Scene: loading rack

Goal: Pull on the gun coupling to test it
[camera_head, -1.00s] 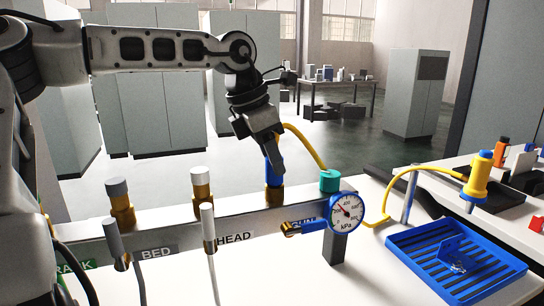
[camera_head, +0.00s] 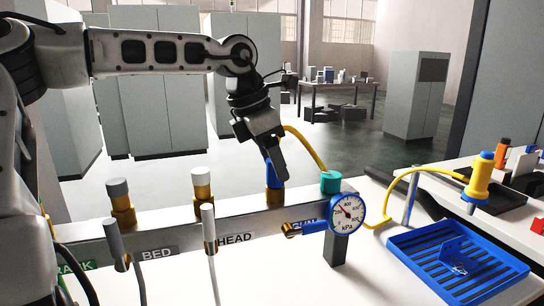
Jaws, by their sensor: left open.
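The gun coupling (camera_head: 271,178) is a blue sleeve on a brass fitting (camera_head: 275,198) at the back of the rack, above the GUN label. A yellow hose (camera_head: 306,146) arches rightward from behind my gripper. My left gripper (camera_head: 279,168) reaches down over the coupling from above, jaws open. Its dark finger hides part of the blue sleeve. I cannot tell whether the finger touches it. My right gripper is not in view.
A pressure gauge (camera_head: 348,212) with a blue-handled valve (camera_head: 312,226) and a teal cap (camera_head: 330,181) stand close right. Capped BED (camera_head: 121,205) and HEAD (camera_head: 202,188) fittings stand left. A blue tray (camera_head: 410,262) and yellow gun (camera_head: 481,178) are at right.

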